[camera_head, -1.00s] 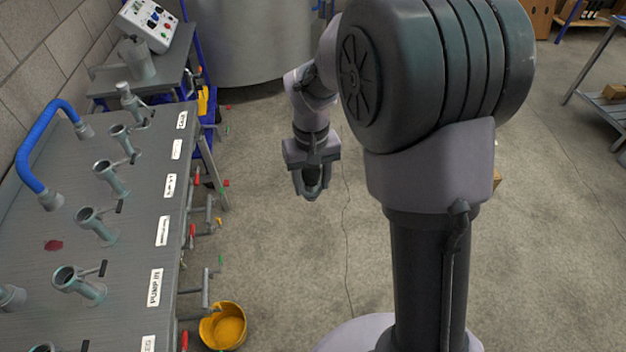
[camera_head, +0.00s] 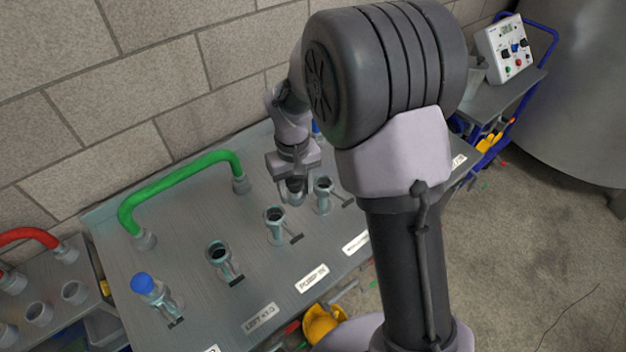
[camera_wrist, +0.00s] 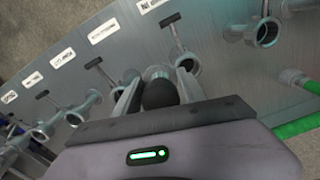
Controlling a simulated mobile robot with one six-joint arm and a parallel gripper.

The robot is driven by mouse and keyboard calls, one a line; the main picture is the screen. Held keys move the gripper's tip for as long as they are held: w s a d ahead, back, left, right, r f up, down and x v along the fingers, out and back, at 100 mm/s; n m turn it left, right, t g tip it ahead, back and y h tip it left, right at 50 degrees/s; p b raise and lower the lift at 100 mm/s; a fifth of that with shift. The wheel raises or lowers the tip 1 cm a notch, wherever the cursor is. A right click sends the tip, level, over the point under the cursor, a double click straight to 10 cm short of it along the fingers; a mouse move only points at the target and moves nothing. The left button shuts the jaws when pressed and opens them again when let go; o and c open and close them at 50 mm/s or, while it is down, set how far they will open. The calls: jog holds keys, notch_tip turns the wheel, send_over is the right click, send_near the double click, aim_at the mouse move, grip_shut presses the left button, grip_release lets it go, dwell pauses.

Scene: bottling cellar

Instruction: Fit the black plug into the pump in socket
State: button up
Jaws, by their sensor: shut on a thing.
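My gripper (camera_head: 292,196) hangs above the grey panel table, close behind the pump in socket as the head view shows it. It is shut on the black plug (camera_wrist: 160,93), a dark rounded piece between the fingers in the wrist view. The pump in socket (camera_head: 275,225) is a metal pipe stub with an open dark top and a small black handle. It lines up with the PUMP IN label (camera_head: 311,279). In the wrist view the socket (camera_wrist: 187,64) seems to be just beyond the fingertips, partly hidden. The plug appears apart from it.
An open socket (camera_head: 220,258) and a blue-capped one (camera_head: 157,297) stand to the left, and another stub (camera_head: 323,192) to the right. A green bent pipe (camera_head: 180,180) arches behind them, before the block wall (camera_head: 120,90). A yellow bucket (camera_head: 322,325) is below the front edge.

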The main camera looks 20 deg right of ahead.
jog(key=a+r+n+p, duration=0.2)
jog(key=a+r+p, duration=0.1)
jog(key=a+p, duration=0.25)
jog(key=shift+n, duration=0.3)
jog(key=shift+w+a+f+b, duration=0.1)
jog(key=shift+w+f+b, duration=0.05)
jog(key=shift+f+b, duration=1.25)
jog(key=shift+w+a+f+b, duration=0.1)
jog(key=shift+w+f+b, duration=0.1)
jog(key=shift+f+b, duration=1.2)
jog(key=shift+w+a+f+b, duration=0.15)
jog(key=shift+f+b, duration=0.7)
jog(key=shift+f, duration=1.05)
jog(key=shift+d+f+b, duration=0.1)
jog(key=shift+f+b, duration=0.2)
jog(key=shift+f, duration=0.1)
jog(key=o, duration=1.4)
jog(key=shift+o, duration=0.2)
notch_tip(320, 180, up, 18)
jog(key=p, duration=0.5)
jog(key=shift+f, duration=0.2)
